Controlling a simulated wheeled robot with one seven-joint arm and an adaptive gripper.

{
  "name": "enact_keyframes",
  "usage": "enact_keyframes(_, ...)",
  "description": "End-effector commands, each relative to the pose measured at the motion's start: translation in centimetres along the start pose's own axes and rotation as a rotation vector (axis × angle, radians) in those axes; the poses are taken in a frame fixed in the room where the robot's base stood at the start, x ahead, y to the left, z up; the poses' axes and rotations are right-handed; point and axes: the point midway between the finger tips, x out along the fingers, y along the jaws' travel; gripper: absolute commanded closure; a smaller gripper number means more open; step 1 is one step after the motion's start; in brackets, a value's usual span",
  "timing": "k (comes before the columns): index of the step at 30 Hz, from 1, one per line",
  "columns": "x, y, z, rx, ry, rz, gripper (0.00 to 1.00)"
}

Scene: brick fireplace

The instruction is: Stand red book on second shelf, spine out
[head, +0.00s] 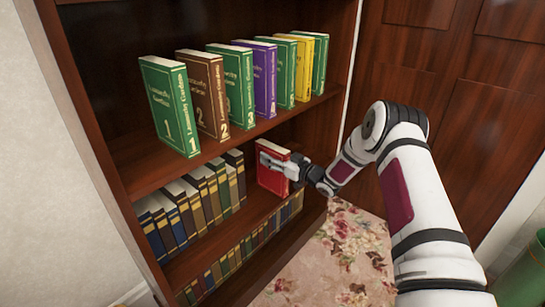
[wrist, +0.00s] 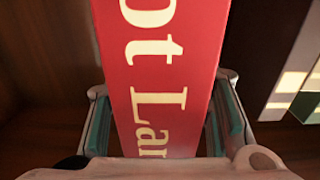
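The red book (head: 271,180) stands upright, seen from its cover side, on the shelf below the colourful books, right of the dark row. Its red spine with cream lettering (wrist: 165,60) faces my wrist camera and the shelf's open front. My gripper (head: 284,165) is at the book, one finger across its cover. In the wrist view the two teal-padded fingers (wrist: 165,112) flank the spine, their tips seemingly touching both sides. The book's lower edge on the shelf is hard to make out.
The upper shelf (head: 123,157) holds several green, brown, purple and yellow books. Dark books (head: 187,210) stand left of the red book, with a gap between. Another dark row (head: 240,257) fills the lowest visible shelf. A floral rug (head: 340,260) lies in front.

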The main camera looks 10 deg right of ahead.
Motion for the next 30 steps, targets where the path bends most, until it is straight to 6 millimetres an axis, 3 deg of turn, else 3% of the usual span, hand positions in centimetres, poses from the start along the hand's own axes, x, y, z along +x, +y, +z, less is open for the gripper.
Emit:
enact_keyframes(6,-0.2,0.0,-0.4,0.000,-0.001,0.001,0.54)
enact_keyframes(21,-9.7,0.1,-0.4,0.002,-0.001,0.003,0.54)
enact_keyframes(30,-12.0,0.0,-0.3,0.001,0.001,0.000,0.54)
